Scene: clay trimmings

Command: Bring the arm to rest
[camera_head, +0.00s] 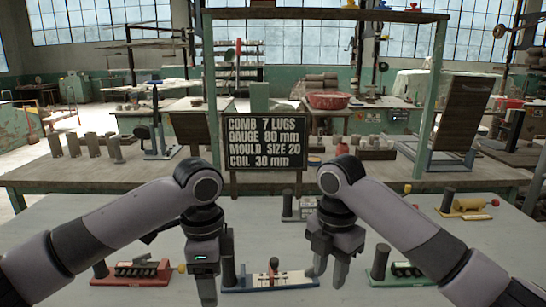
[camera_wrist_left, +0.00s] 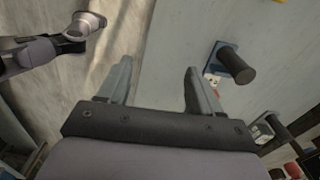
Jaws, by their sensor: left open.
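My left gripper (camera_head: 214,284) hangs low over the near table, left of the middle in the head view. In the left wrist view its two fingers (camera_wrist_left: 157,80) stand apart with nothing between them. My right gripper (camera_head: 330,268) points down right of the middle. Its fingers look apart and I see nothing held. Both arms are bent, elbows raised. A blue-based fixture with a dark post (camera_head: 270,280) lies between the grippers on the near table.
A red fixture (camera_head: 131,272) is at the left and a green one (camera_head: 402,272) at the right. A yellow roller fixture (camera_head: 467,205) stands farther right. A lettered sign (camera_head: 265,142) stands on the wooden bench (camera_head: 60,174) behind. The left wrist view shows a dark cylinder (camera_wrist_left: 236,66) beside the gripper.

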